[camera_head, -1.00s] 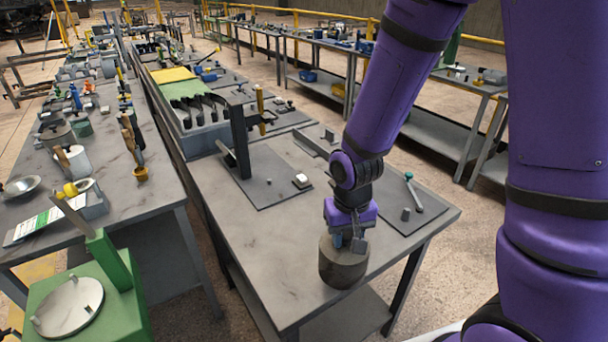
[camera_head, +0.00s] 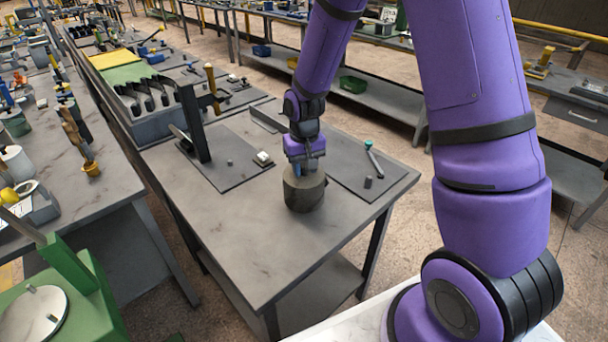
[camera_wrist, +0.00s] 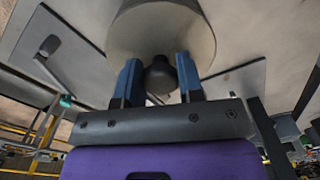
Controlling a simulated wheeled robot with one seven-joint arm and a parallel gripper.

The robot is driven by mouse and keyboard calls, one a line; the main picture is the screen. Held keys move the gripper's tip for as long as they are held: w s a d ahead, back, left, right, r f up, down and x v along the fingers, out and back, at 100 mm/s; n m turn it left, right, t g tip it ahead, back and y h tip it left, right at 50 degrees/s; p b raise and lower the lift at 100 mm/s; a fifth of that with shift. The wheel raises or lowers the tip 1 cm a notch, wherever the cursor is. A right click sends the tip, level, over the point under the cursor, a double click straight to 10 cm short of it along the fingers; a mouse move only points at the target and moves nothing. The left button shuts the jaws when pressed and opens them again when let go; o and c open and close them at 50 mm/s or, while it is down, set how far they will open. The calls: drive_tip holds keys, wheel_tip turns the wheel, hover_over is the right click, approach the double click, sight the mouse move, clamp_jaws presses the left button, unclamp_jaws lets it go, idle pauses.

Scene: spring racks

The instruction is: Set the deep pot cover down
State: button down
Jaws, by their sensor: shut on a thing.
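The deep pot cover (camera_head: 304,194) is a dark grey-brown, drum-shaped thing over the right part of the grey table (camera_head: 245,235), between two dark mats. My gripper (camera_head: 303,164) points down from above and is shut on its top. In the wrist view, the blue fingers (camera_wrist: 159,68) stand on either side of the cover's dark round knob (camera_wrist: 160,76). The cover's pale round top (camera_wrist: 160,35) spreads behind them. The cover looks upright. I cannot tell whether its underside touches the table, and anything beneath it is hidden.
The left mat (camera_head: 225,178) carries a black upright post (camera_head: 195,125) and a small pale block (camera_head: 263,158). The right mat (camera_head: 350,188) carries a green-ended tool (camera_head: 373,157) and a small dark cylinder (camera_head: 367,182). The table's front part is bare.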

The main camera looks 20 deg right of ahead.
sight(304, 175)
drive_tip(key=shift+w+d, duration=0.1)
drive_tip(key=shift+w, duration=0.2)
drive_tip(key=shift+f, duration=1.95)
drive_tip(key=c, duration=0.8)
unclamp_jaws()
drive_tip(key=shift+o, duration=0.2)
